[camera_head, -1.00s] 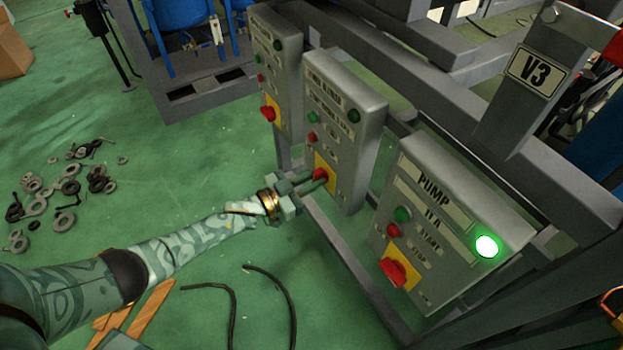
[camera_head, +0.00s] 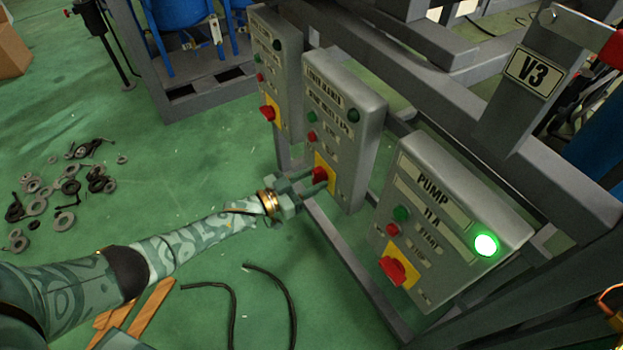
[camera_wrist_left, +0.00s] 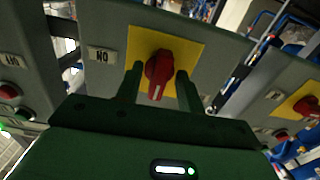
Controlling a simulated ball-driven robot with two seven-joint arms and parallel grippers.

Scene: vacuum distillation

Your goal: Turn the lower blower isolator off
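The lower blower box (camera_head: 350,125) is the middle of three grey control boxes. Its red isolator knob (camera_head: 319,174) sits on a yellow plate low on the box, and its round indicator at the upper right is dark. My left gripper (camera_head: 318,181) is at this knob, with one finger on each side of it. In the left wrist view the red knob (camera_wrist_left: 158,72) stands between the two fingers (camera_wrist_left: 158,88), its grip nearly upright in the picture and slightly tilted. A gap shows at the left finger; whether the right finger touches is unclear. My right gripper is not in view.
The pump box (camera_head: 440,220) at right has a lit green lamp (camera_head: 486,245) and its own red knob (camera_head: 399,268). Another box (camera_head: 276,70) with a red knob stands at left. Grey frame rails run behind and below. Loose rings (camera_head: 67,190) and cables lie on the green floor.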

